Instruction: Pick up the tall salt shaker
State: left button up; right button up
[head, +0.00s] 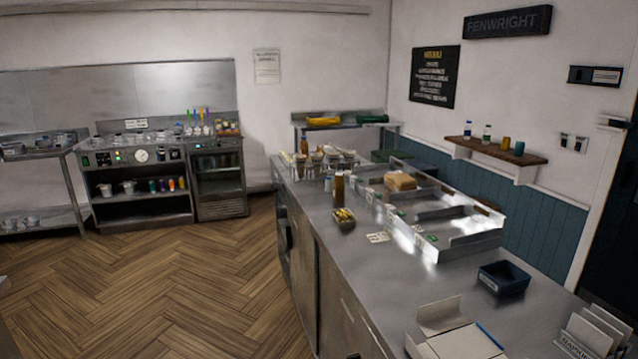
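Neither of my grippers shows in the head view. I cannot say for sure which item is the tall salt shaker. A tall brown container (339,189) stands upright on the steel counter (370,270), about halfway along it. A shorter pale container with a bluish top (328,183) stands just left of and behind it. All of these are too small to read any label or see holes in a cap.
A small tub with yellow items (344,221) sits before the brown container. A steel serving unit (470,240) lies to its right. A dark blue bin (503,279), an open carton (452,340) and a napkin holder (592,335) are nearer. The wooden floor (170,285) at left is clear.

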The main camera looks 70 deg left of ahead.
aim_at(328, 178)
jog(key=k+u, duration=0.1)
jog(key=u, duration=0.35)
jog(key=k+u, duration=0.1)
jog(key=u, duration=0.35)
jog(key=j+u, duration=0.1)
jog(key=u, duration=0.35)
jog(key=i+j+u, duration=0.3)
jog(key=j, duration=0.25)
jog(key=i+j+u, duration=0.35)
jog(key=i+j+z, duration=0.3)
jog(key=i+j, duration=0.8)
jog(key=i, duration=0.15)
